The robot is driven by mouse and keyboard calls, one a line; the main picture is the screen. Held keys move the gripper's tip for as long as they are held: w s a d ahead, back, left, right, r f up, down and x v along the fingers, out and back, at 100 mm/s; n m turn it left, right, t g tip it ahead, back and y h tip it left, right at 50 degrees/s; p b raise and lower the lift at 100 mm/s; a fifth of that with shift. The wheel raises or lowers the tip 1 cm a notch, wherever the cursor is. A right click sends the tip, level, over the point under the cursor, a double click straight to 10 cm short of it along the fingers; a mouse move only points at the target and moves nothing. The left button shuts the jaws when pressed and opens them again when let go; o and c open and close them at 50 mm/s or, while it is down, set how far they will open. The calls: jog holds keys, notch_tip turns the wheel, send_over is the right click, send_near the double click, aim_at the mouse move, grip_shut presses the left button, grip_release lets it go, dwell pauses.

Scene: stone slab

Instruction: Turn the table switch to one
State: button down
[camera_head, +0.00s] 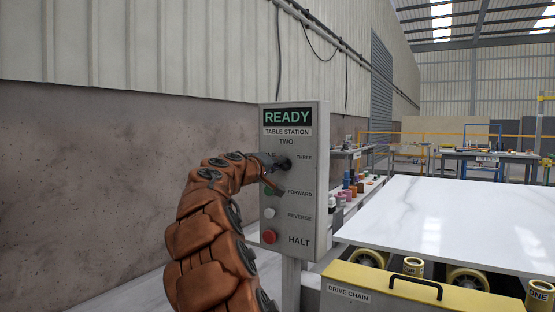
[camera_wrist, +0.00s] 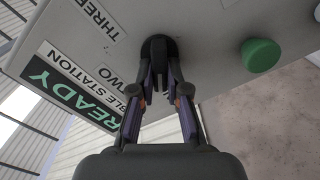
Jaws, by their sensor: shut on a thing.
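The table switch is a black rotary knob (camera_head: 284,163) on the grey TABLE STATION panel (camera_head: 318,215). TWO is printed above it and THREE to its right; the label on its left is mostly covered by my gripper. My gripper (camera_head: 279,164) reaches the knob from the left. In the wrist view, the two fingers of my gripper (camera_wrist: 159,82) are closed on either side of the black knob (camera_wrist: 158,47).
Below the knob are a green FORWARD button (camera_wrist: 260,55), a white REVERSE button (camera_head: 269,213) and a red HALT button (camera_head: 269,236). A green READY display (camera_head: 288,117) tops the panel. A white marble slab (camera_head: 445,220) lies right, behind a yellow DRIVE CHAIN cover (camera_head: 390,292).

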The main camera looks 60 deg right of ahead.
jog(key=shift+n, duration=0.4)
jog(key=c, duration=1.2)
grip_release()
jog(key=shift+o, duration=0.2)
jog(key=a, duration=1.2)
jog(key=shift+s, duration=0.25)
